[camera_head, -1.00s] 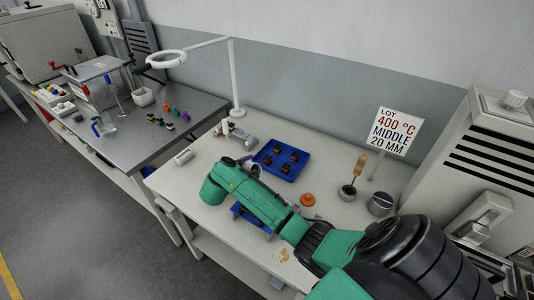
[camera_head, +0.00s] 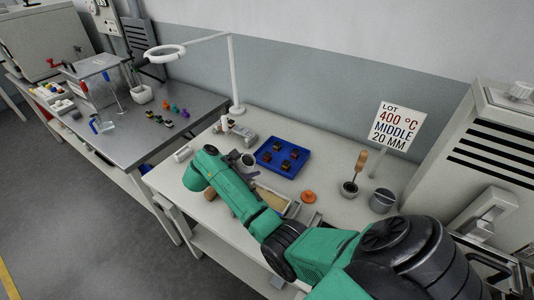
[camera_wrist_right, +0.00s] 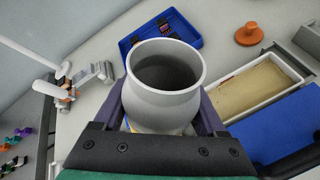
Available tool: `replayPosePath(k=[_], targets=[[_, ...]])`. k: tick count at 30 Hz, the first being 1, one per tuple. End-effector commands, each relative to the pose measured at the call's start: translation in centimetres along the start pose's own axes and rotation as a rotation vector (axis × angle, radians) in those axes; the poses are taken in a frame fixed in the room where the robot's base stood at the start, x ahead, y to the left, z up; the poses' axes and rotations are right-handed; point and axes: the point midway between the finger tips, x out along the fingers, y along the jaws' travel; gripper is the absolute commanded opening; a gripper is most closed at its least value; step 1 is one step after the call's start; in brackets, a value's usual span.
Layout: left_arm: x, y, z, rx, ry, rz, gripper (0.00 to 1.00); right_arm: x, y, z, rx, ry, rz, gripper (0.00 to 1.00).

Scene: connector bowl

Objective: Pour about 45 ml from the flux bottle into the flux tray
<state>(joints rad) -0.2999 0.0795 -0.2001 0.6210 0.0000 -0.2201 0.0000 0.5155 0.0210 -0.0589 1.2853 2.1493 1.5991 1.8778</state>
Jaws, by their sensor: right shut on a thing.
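The flux bottle (camera_wrist_right: 165,112) is a pale grey, wide-mouthed vessel in the right wrist view. My right gripper (camera_wrist_right: 166,100) is shut on it, with a dark finger on each side. Its inside is dark, and I cannot tell the liquid level. In the head view the tray (camera_head: 273,200) is partly hidden by my arm. My left gripper is not in view.
A blue tray with dark parts (camera_head: 282,158) lies behind the flux tray. An orange knobbed piece (camera_head: 308,196), a pot with a wooden-handled tool (camera_head: 349,188) and a grey cup (camera_head: 383,201) stand to the right. A lamp post (camera_head: 235,75) rises behind.

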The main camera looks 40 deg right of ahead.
Motion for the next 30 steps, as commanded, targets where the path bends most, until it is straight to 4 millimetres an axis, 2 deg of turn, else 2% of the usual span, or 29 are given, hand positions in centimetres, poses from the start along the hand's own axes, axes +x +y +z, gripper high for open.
replayPosePath(k=[1,11,15,20,30], targets=[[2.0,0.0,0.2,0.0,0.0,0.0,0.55,0.4,-0.2,-1.0,-0.037,-0.014,-0.017,0.0],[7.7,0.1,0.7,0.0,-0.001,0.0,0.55,0.3,0.6,-1.6,-0.283,-0.121,-0.118,0.0],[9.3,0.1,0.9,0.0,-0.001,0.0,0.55,-0.1,1.3,-1.0,-0.378,-0.162,-0.157,0.0],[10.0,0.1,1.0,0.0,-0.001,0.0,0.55,-0.5,1.7,-0.5,-0.432,-0.185,-0.181,0.0],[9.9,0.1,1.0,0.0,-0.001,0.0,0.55,-0.6,1.8,-0.3,-0.44,-0.188,-0.185,0.0]])
